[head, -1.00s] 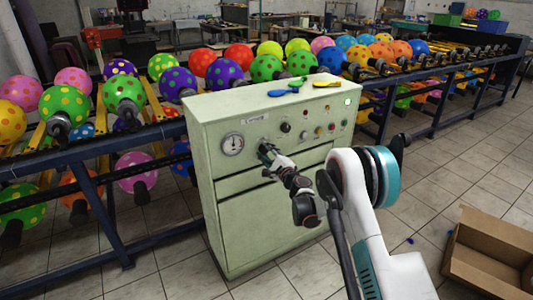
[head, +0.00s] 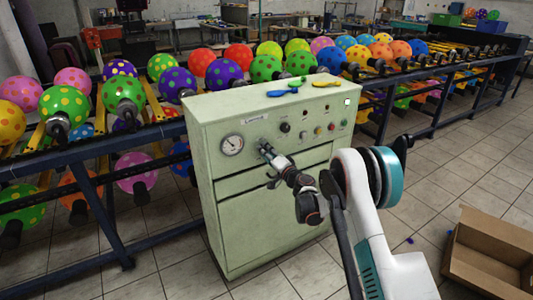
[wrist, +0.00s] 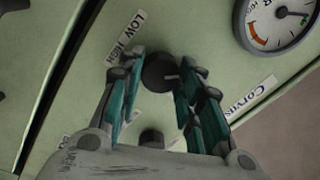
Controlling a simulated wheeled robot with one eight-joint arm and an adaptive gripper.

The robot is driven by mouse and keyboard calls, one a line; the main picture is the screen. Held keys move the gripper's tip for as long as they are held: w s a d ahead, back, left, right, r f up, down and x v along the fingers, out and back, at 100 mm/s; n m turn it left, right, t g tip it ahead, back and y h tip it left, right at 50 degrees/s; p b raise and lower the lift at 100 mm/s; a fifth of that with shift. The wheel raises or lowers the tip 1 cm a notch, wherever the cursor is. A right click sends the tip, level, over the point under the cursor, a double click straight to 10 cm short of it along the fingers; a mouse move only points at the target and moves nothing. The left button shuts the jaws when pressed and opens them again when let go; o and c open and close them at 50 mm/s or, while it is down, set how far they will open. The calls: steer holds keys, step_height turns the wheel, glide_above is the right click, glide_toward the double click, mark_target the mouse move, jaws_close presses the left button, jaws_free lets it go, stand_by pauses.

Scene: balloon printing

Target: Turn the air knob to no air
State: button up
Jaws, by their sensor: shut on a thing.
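The black round air knob (wrist: 158,72) shows in the wrist view between my two fingers, with a small light mark on its face. A label reading LOW and HIGH (wrist: 125,38) is beside it. My gripper (wrist: 155,75) is shut on this knob, a finger on each side. The gauge also shows in the wrist view (wrist: 278,20).
Other knobs and buttons (head: 285,127) sit close by on the panel. Deflated balloons (head: 296,85) lie on the cabinet top. Racks of dotted balloons (head: 180,83) stand behind and left. An open cardboard box (head: 490,255) is on the floor at right.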

steer(key=shift+n+g, duration=0.5)
steer(key=shift+n, duration=8.6)
steer(key=o, duration=1.1)
steer(key=v, duration=1.2)
steer(key=shift+s+a+r, duration=0.1)
steer(key=shift+r, duration=0.05)
